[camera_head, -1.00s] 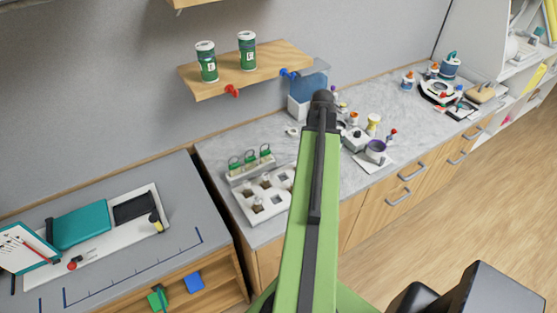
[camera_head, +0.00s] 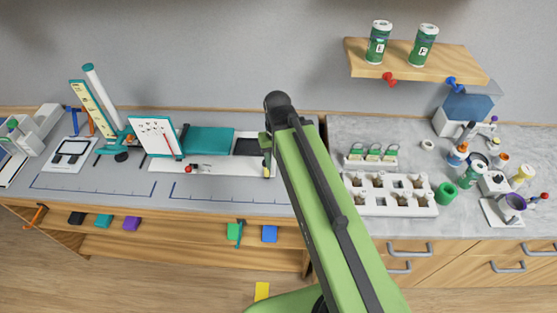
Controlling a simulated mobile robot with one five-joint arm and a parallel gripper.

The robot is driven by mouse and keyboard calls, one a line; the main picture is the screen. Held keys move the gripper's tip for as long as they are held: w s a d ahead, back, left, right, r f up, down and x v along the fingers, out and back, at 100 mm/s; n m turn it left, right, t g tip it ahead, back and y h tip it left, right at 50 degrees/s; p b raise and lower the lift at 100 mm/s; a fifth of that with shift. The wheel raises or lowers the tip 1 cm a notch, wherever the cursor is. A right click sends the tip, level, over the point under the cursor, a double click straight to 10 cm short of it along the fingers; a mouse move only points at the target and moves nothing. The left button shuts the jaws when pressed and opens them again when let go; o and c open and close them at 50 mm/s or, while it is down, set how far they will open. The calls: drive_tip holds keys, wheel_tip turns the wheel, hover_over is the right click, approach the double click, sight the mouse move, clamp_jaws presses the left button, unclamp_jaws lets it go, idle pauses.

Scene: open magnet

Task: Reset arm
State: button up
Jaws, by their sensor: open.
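My green arm (camera_head: 330,200) with its dark strip rises from the bottom right of the picture to a dark rounded joint (camera_head: 278,101) near the centre. This joint stands in front of the wall and the gap between the two counters. My gripper cannot be made out; it is hidden behind the arm or outside the picture. Nothing held by it shows.
The left counter (camera_head: 90,200) bears a teal box (camera_head: 206,140), a white clipboard (camera_head: 155,137) and a tilted stand (camera_head: 95,108). The right counter (camera_head: 400,140) bears a white socket tray (camera_head: 390,208) and several jars. A wooden shelf (camera_head: 440,66) holds two green canisters.

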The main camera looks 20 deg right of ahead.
wheel_tip(320, 180, down, 11)
drive_tip(key=b, duration=1.1)
drive_tip(key=shift+f, duration=0.1)
drive_tip(key=shift+r+p, duration=0.3)
drive_tip(key=shift+r, duration=0.1)
